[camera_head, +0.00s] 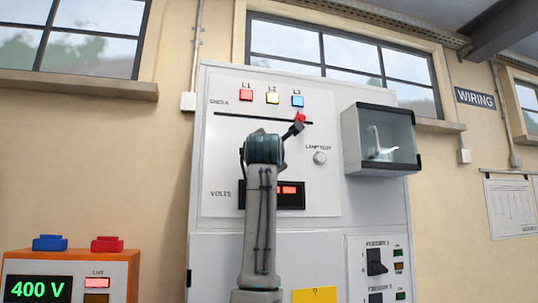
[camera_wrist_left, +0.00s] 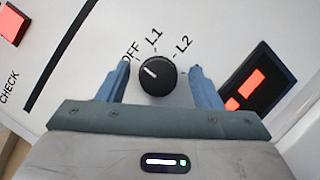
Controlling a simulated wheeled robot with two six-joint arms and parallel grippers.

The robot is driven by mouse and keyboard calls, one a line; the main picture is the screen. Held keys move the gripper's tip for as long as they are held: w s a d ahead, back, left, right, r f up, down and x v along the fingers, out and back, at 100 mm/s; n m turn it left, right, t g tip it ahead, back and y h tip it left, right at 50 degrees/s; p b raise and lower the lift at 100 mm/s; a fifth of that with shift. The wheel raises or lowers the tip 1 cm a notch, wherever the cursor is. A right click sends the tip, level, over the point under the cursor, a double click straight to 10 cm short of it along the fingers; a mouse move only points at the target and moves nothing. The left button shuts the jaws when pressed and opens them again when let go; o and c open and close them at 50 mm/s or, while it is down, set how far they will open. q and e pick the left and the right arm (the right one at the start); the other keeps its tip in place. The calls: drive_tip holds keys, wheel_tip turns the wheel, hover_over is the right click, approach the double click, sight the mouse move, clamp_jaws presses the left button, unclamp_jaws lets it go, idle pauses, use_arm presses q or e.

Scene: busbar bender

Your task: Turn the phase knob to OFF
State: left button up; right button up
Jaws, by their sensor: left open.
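The phase knob (camera_wrist_left: 157,75) is a round black dial with a white pointer mark, on the white panel, in the left wrist view. Its pointer is turned to the upper left, roughly toward the partly covered OFF label (camera_wrist_left: 131,52). The L1 and L2 labels follow to the right. My left gripper (camera_wrist_left: 158,68) is open, with one blue finger on each side of the knob. Both fingers look apart from it. In the head view my left arm (camera_head: 263,220) stands in front of the panel and hides the knob. My right gripper is not in view.
The panel (camera_head: 325,215) carries a dark slot marked CHECK, with a red piece (camera_head: 300,117) near its right end. The red VOLTS display (camera_head: 290,190) is partly behind my arm. A clear-fronted box (camera_head: 380,140) juts out at the right. An orange 400 V unit (camera_head: 70,275) stands at lower left.

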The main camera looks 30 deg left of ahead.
use_arm(q)
drive_tip(key=b+v, duration=0.4)
drive_tip(key=v, duration=0.6)
drive_tip(key=shift+s+d+f+b, duration=0.15)
drive_tip(key=shift+s+b, duration=0.15)
drive_tip(key=shift+b, duration=0.05)
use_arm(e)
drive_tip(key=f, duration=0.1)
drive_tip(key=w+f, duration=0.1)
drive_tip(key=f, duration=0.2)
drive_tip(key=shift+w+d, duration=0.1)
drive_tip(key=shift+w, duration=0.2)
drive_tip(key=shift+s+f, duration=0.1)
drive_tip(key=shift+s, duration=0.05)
use_arm(q)
drive_tip(key=shift+f, duration=0.1)
